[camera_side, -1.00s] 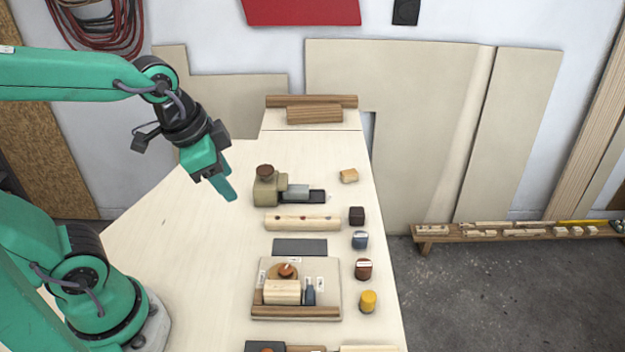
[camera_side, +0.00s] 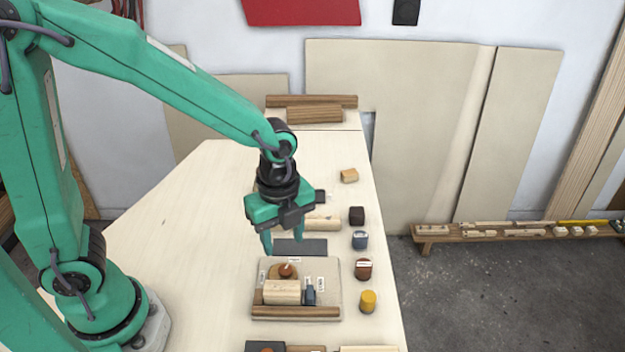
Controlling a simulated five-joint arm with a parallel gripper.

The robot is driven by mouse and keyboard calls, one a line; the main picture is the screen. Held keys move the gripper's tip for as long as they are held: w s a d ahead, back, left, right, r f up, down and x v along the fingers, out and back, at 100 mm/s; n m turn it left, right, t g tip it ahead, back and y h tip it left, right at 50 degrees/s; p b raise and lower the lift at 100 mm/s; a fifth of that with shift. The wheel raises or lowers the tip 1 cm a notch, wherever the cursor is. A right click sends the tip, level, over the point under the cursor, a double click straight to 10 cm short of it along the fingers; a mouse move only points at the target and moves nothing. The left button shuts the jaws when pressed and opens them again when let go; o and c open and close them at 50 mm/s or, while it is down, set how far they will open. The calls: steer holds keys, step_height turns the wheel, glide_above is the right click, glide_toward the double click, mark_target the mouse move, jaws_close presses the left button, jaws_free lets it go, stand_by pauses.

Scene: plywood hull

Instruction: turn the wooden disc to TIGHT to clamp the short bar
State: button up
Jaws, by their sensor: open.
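The wooden disc (camera_side: 275,272) sits on a pale square board near the front of the bench, with an orange-brown knob (camera_side: 287,270) on it. The short bar (camera_side: 282,292) is a light wooden block lying on the board just in front of the disc. A small dark blue piece (camera_side: 310,295) stands at the bar's right end. Small white labels lie around the disc; their lettering is too small to read. My gripper (camera_side: 284,246) points down, open and empty, above and behind the disc, over the dark grey pad. It appears apart from the disc.
The pale board (camera_side: 331,283) has a brown wooden strip (camera_side: 295,311) along its front. A dark grey pad (camera_side: 312,247) lies behind it. A dark red block (camera_side: 363,268), a yellow piece (camera_side: 368,301) and a blue block (camera_side: 360,240) stand to the right. The bench's left side is clear.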

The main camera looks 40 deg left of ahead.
mark_target(286, 269)
steer(key=shift+f, duration=0.15)
steer(key=shift+f, duration=3.8)
steer(key=c, duration=1)
